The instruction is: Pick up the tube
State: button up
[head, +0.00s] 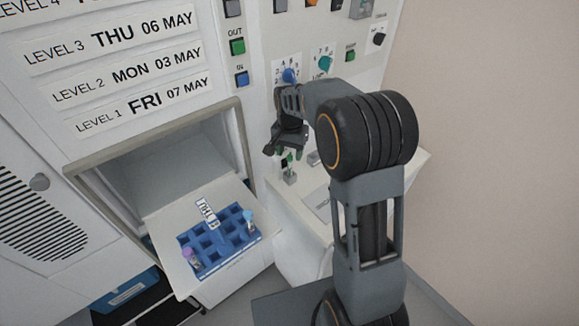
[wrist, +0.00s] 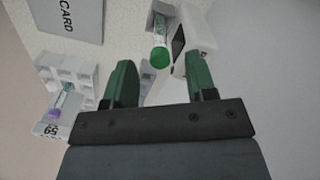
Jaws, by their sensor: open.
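A green-capped tube (wrist: 160,56) shows in the wrist view, just beyond my fingertips and roughly midway between them, beside a white block with a dark panel (wrist: 190,40). My gripper (wrist: 160,72) is open with its two green fingers apart, and nothing is held between them. In the head view my gripper (head: 288,150) points down over the white ledge, above a small holder (head: 290,178) with a green part at its top. My gripper partly hides this spot, and the gap to the tube is hard to judge.
A blue rack (head: 215,240) on the open drawer holds a purple-capped tube (head: 190,257) and a blue-capped tube (head: 248,216). The wrist view shows a white rack (wrist: 70,70) with a purple-capped tube (wrist: 57,104), and a grey card plate (wrist: 75,18). A control panel (head: 310,60) stands behind my gripper.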

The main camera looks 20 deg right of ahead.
jog(key=shift+f, duration=0.45)
jog(key=shift+c, duration=0.5)
jog(key=c, duration=0.8)
jog(key=shift+o, duration=0.2)
